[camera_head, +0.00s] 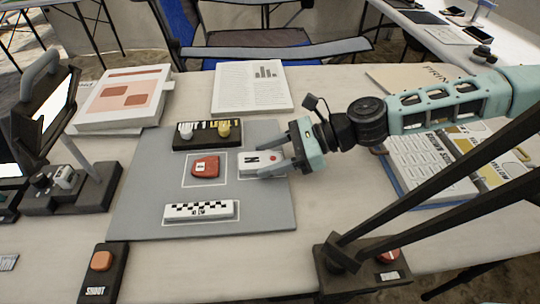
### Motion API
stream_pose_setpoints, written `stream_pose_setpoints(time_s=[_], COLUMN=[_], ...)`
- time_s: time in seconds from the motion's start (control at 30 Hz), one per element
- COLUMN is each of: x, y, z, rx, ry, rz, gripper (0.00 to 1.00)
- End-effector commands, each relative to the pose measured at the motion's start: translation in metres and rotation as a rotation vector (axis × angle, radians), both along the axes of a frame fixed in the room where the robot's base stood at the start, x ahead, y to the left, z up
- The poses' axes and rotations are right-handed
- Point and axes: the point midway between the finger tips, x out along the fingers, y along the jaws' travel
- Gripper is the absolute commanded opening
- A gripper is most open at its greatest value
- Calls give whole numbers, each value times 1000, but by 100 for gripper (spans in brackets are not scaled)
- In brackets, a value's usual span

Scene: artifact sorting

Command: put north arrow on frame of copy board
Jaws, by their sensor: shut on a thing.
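The north arrow (256,160), a small white block marked with a black N and a red dot, is at the right part of the grey copy board (140,210). My gripper (281,154) reaches in from the right and is shut on it. A thin white frame outline (240,175) shows around or beneath the block. I cannot tell whether the block touches the board. My fingers hide part of its right side.
On the board, a red piece (205,167) sits in a middle frame, a checkered scale bar (200,210) lies at the front, and a dark label block (207,134) stands at the back. A dark lamp-like stand (352,262) is at the front right. A SHOOT button box (103,275) is at the front left.

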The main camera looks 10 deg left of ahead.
Motion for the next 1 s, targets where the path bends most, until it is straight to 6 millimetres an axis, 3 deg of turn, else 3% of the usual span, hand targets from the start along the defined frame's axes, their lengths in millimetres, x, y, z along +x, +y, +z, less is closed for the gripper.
stream_pose_setpoints(time_s=[0.27,0.3,0.33,0.37,0.7,0.87,1.0], x=[0,0,0,0,1,7,14], y=[0,0,0,0,-1,-21,-48], z=[-2,-2,-2,-2,2,11,23], rx=[0,0,0,0,0,0,0], ry=[1,0,0,0,-1,-2,-2], rz=[0,0,0,0,-1,-5,-5], gripper=[32,65,74,76,76,76,76])
